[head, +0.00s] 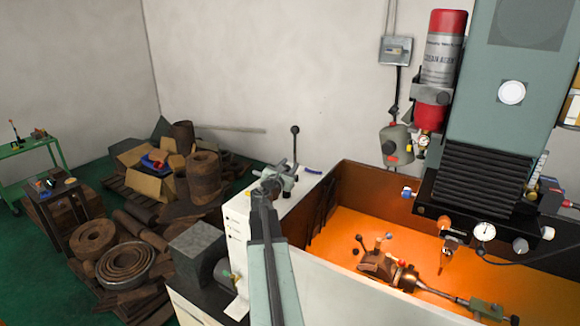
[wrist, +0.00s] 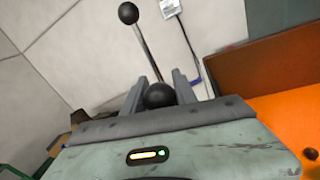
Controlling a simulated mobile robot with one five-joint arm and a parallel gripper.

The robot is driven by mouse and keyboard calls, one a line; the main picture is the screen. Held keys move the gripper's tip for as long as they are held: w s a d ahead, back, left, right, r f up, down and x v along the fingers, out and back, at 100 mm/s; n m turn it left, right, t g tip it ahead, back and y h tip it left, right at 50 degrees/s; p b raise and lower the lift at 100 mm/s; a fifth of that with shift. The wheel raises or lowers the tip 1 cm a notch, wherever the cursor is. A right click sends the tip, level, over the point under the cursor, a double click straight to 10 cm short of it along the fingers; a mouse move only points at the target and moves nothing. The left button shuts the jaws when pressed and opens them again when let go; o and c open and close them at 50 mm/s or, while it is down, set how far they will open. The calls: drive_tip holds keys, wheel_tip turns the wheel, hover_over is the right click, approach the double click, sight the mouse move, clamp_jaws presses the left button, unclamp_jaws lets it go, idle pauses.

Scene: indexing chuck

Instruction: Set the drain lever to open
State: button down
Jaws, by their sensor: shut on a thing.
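My gripper (head: 272,184) is over the top of the white cabinet, left of the orange-lit machine tray. In the wrist view, my gripper's two grey fingers (wrist: 158,84) are on either side of a black ball knob (wrist: 160,96), shut on it. The shaft below this knob is hidden by my gripper. A second black ball knob (wrist: 128,13) on a thin metal rod stands just beyond the fingers. It also shows upright in the head view (head: 295,130). No label shows which of the two is the drain lever.
The white cabinet (head: 238,240) is under my gripper. The machine enclosure (head: 345,262) with an orange floor lies to the right, holding a chuck (head: 378,266) with small levers. The grey-green machine head (head: 500,90) hangs above it. Rusty scrap (head: 130,245) fills the floor at left.

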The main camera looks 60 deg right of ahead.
drive_tip(key=shift+r, duration=0.25)
drive_tip(key=c, duration=1)
unclamp_jaws()
drive_tip(key=s+a, duration=0.1)
drive_tip(key=a, duration=0.6)
drive_tip(key=shift+s+a, duration=0.25)
drive_tip(key=shift+a, duration=0.05)
